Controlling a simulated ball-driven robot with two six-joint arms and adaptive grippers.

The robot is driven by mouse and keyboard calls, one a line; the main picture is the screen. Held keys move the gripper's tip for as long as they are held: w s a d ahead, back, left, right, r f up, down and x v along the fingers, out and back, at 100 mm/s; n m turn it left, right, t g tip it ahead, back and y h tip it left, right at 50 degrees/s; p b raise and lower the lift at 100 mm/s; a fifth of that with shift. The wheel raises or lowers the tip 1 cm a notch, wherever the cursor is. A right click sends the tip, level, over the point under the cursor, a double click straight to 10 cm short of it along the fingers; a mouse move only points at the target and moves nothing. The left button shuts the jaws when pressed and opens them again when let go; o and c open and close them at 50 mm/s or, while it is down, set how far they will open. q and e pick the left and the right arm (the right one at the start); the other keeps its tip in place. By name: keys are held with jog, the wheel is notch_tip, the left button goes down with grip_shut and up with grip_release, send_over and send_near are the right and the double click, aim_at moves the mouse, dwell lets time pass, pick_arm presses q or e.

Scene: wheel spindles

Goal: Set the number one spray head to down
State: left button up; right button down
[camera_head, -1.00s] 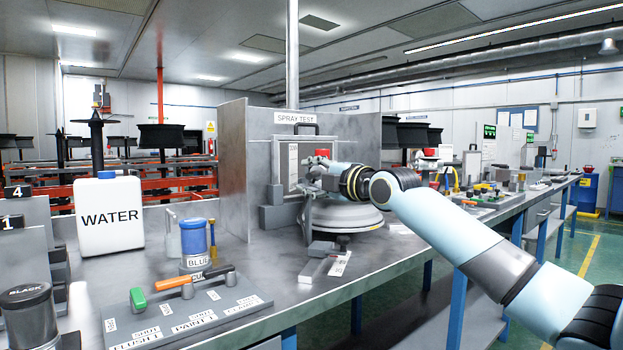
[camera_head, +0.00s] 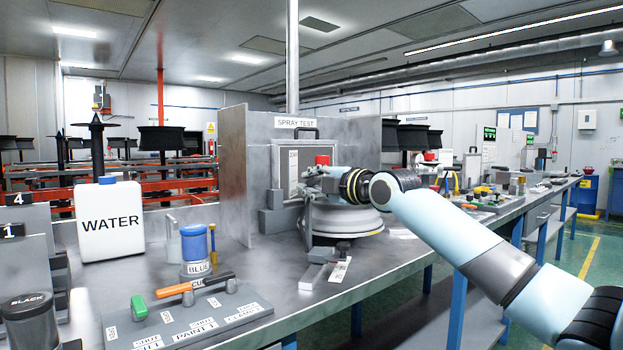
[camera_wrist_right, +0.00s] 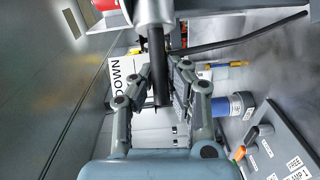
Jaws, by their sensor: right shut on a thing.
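My right gripper (camera_head: 312,188) is in front of the spray test stand (camera_head: 296,122), beside a red-topped part (camera_head: 322,160) and above a round grey wheel-like base (camera_head: 345,222). In the right wrist view, its jaws (camera_wrist_right: 163,80) are shut on a dark upright rod (camera_wrist_right: 157,50). The rod's link to the spray head is partly hidden, and I cannot read a number on it. A white label reading DOWN (camera_wrist_right: 120,75) lies beside the left finger. Part of the red piece (camera_wrist_right: 110,12) shows at the top left. My left gripper is not in view.
A grey panel with coloured handles (camera_head: 190,318) is at the bench's front. A blue-topped jar (camera_head: 194,245) and a white water jug (camera_head: 110,220) stand behind it. A small grey block (camera_head: 316,278) lies below the gripper. A metal wall (camera_head: 236,180) stands left of the stand.

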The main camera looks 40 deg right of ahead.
jog(key=r+p, duration=0.1)
jog(key=r+m+g+p, duration=0.1)
jog(key=r+p, duration=0.1)
jog(key=r+m+p, duration=0.1)
jog(key=p, duration=0.1)
jog(key=shift+w+d+r+g, duration=0.15)
jog(key=shift+w+d+g, duration=0.05)
jog(key=shift+d+g, duration=0.1)
jog(key=shift+w+m+g+p, duration=0.1)
jog(key=shift+m+g+p, duration=0.2)
jog(key=shift+m+p, duration=0.1)
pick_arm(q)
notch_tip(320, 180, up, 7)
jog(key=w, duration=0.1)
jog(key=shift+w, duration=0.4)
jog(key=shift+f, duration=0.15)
pick_arm(e)
jog(key=c, duration=1.3)
grip_release()
jog(key=shift+d+f, duration=0.1)
jog(key=shift+f, duration=0.2)
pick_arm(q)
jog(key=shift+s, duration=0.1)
pick_arm(e)
jog(key=shift+v, duration=6.05)
